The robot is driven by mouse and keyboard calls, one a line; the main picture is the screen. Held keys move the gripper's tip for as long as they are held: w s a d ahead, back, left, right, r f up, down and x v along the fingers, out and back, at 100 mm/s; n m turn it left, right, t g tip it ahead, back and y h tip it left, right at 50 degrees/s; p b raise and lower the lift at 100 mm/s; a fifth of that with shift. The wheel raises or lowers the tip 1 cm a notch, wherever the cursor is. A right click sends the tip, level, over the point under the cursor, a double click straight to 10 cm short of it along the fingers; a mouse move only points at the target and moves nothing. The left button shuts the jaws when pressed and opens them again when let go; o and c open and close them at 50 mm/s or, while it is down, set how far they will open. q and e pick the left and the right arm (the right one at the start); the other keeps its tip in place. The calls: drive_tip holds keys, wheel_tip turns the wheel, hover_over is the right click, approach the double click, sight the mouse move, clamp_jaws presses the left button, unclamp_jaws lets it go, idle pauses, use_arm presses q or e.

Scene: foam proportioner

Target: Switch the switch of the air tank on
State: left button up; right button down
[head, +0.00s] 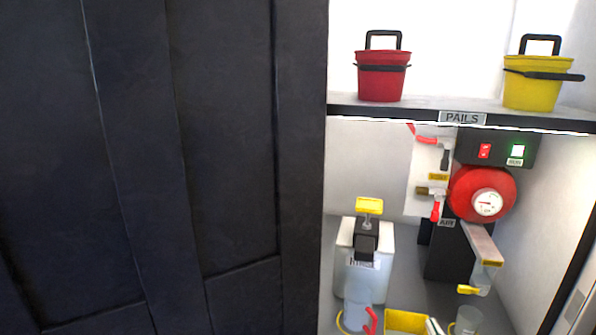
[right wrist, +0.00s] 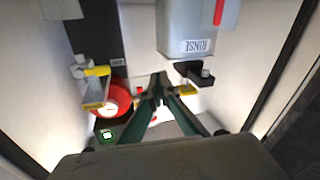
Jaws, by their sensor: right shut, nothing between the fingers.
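The air tank (head: 465,190) is round and red with a white gauge, at the right of the cabinet's lower bay. A black box (head: 465,150) above it carries a red rocker switch (head: 484,151) and a lit green square (head: 517,151) labelled RUN. I cannot tell which way the rocker is set. The tank also shows in the right wrist view (right wrist: 115,95), left of my right gripper (right wrist: 158,92). That gripper is shut and empty, with its fingertips together. I cannot make out either gripper in the head view.
A dark door (head: 180,160) fills the left of the head view. A red pail (head: 383,80) and a yellow pail (head: 533,90) stand on the shelf above. A white RINSE container (head: 350,285), a spout (head: 483,243) and a yellow tray (head: 405,320) crowd the lower bay.

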drive_tip(key=s+a+f+g+y, duration=0.1)
drive_tip(key=s+a+f, duration=0.3)
drive_tip(key=s, duration=0.5)
drive_tip(key=s+a+f+n+g, duration=0.1)
drive_tip(key=s+a+f+g, duration=0.3)
drive_tip(key=s+f, duration=0.4)
drive_tip(key=s+a+f+n+g+y, duration=0.1)
drive_tip(key=s+a+f+g, duration=0.1)
drive_tip(key=s+a+f, duration=0.3)
drive_tip(key=s, duration=0.4)
drive_tip(key=shift+s+a+f+g+y+p, duration=0.2)
drive_tip(key=shift+s+f+g+y+p, duration=0.1)
drive_tip(key=shift+s+f+g+p, duration=0.1)
